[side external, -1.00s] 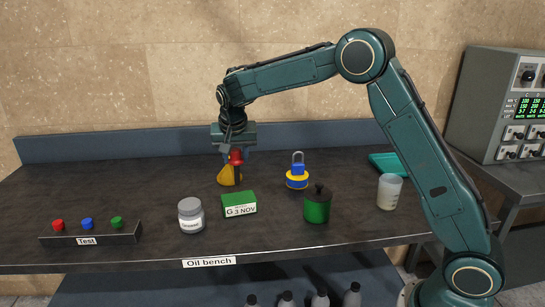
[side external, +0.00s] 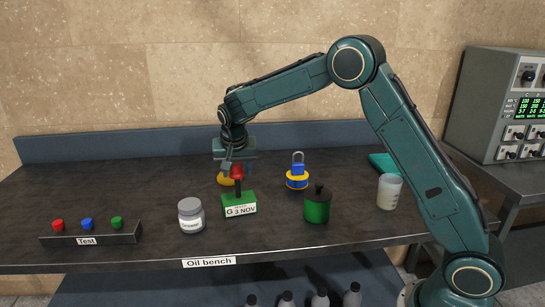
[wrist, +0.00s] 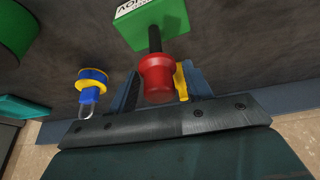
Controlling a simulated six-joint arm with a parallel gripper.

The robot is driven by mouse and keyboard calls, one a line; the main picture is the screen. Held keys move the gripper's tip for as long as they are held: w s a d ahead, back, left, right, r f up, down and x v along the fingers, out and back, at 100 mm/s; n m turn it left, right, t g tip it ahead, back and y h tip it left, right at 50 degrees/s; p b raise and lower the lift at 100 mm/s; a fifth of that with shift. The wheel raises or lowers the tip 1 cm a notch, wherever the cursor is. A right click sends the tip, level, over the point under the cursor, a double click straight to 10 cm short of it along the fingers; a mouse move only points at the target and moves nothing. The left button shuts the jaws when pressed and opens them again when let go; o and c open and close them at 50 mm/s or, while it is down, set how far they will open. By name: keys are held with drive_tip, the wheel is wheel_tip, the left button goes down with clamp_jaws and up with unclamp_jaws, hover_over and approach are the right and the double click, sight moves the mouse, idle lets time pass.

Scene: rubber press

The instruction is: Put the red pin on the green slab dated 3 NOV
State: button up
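The green slab (side external: 239,203) lies on the dark bench with a white label reading "3 NOV"; part of it also shows at the top of the wrist view (wrist: 150,22). The red pin (wrist: 157,76) has a red head and a black shaft. The pin is upright over the slab, shaft down. The shaft's lower end meets the slab's top in the picture; I cannot tell if it touches.
A yellow object (side external: 225,179) is partly hidden behind my gripper. A grey jar (side external: 191,215) stands left of the slab. A blue and yellow padlock-like piece (side external: 297,172), a green pot (side external: 317,208) and a white cup (side external: 389,191) stand right. A button strip (side external: 91,236) is front left.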

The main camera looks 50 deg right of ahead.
drive_tip(key=shift+o, duration=0.6)
drive_tip(key=shift+r, duration=0.1)
drive_tip(key=shift+r, duration=0.2)
drive_tip(key=v, duration=1.1)
drive_tip(key=shift+a+r, duration=0.15)
drive_tip(key=shift+r, duration=0.15)
drive_tip(key=shift+s, duration=0.2)
